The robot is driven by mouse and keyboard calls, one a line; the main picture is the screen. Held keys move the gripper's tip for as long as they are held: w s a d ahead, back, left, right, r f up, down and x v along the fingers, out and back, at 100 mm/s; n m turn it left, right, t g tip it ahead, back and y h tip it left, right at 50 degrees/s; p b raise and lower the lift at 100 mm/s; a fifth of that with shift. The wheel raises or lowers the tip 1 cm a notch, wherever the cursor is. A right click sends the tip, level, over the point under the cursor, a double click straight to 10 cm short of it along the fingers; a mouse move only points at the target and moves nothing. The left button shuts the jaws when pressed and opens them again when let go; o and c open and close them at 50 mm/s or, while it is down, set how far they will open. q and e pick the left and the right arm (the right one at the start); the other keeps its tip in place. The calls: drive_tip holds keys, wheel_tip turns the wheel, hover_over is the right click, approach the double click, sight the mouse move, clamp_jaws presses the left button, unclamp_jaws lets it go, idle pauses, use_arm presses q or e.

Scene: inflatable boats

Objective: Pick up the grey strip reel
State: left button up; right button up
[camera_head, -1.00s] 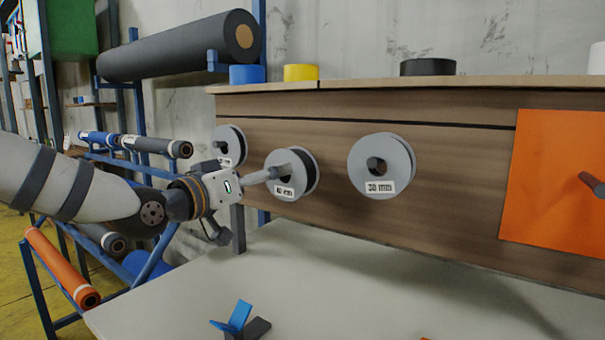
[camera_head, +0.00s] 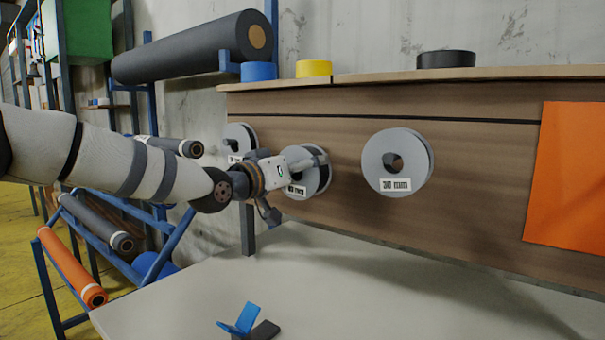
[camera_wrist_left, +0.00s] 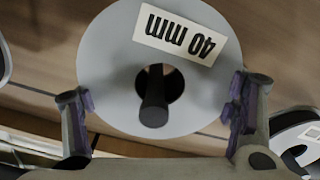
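Three strip reels with grey flanges hang on pegs on a wooden panel. The middle reel (camera_head: 297,153) is partly hidden by my left gripper (camera_head: 312,161). In the left wrist view this reel (camera_wrist_left: 110,62) is close and carries an upside-down "40 mm" label. A dark peg passes through its centre. My left gripper's fingers (camera_wrist_left: 158,108) are spread, one on each side of the reel's lower part. I cannot tell whether they touch it. The right reel (camera_head: 377,160) is labelled "30 mm". The left reel (camera_head: 234,134) is partly hidden. My right gripper is not in view.
The wooden panel (camera_head: 480,165) stands behind a pale table (camera_head: 330,285). Blue and dark pieces (camera_head: 240,320) lie at the table's front. Tape rolls (camera_head: 446,59) sit on the top ledge. An orange sheet (camera_head: 565,180) hangs at the right. A rack with rolls (camera_head: 75,270) stands left.

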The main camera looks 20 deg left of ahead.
use_arm(q)
drive_tip(key=shift+c, duration=1.4)
drive_tip(key=shift+r, duration=0.35)
drive_tip(key=shift+s+a+r, duration=0.25)
drive_tip(key=shift+s+r, duration=0.5)
drive_tip(key=shift+s, duration=0.2)
drive_tip(key=p+v, duration=0.3)
drive_tip(key=v, duration=1.3)
drive_tip(key=shift+f, duration=0.3)
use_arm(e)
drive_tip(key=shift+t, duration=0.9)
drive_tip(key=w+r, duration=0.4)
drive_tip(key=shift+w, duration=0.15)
